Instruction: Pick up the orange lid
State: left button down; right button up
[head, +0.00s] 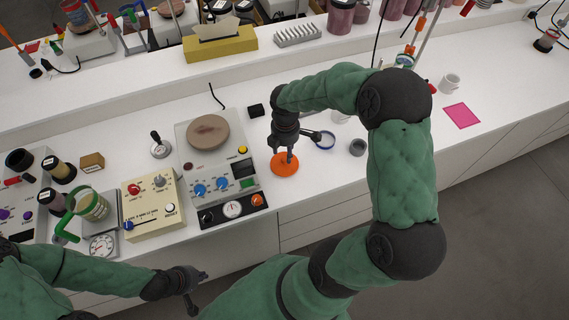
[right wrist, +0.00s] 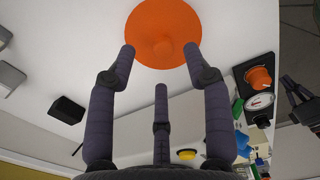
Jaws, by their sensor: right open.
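The orange lid (head: 284,168) is a flat round disc lying on the white counter near its front edge. My right gripper (head: 289,157) is directly above the lid, pointing down. In the right wrist view my right gripper (right wrist: 160,50) has its fingers spread apart, with nothing between them and the lid just beyond the tips. My left gripper (head: 196,292) is low in front of the counter, away from the lid; its jaws are too small to judge.
A device with blue knobs and a round plate (head: 208,131) stands left of the lid. A black block (head: 256,110) is behind. A pink sheet (head: 462,116) lies farther right, with bare counter around it.

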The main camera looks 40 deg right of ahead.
aim_at(284, 159)
jog(key=shift+a+f, duration=0.15)
jog(key=shift+f, duration=1.75)
jog(key=shift+s, duration=0.1)
grip_shut()
jog(key=shift+r, duration=0.15)
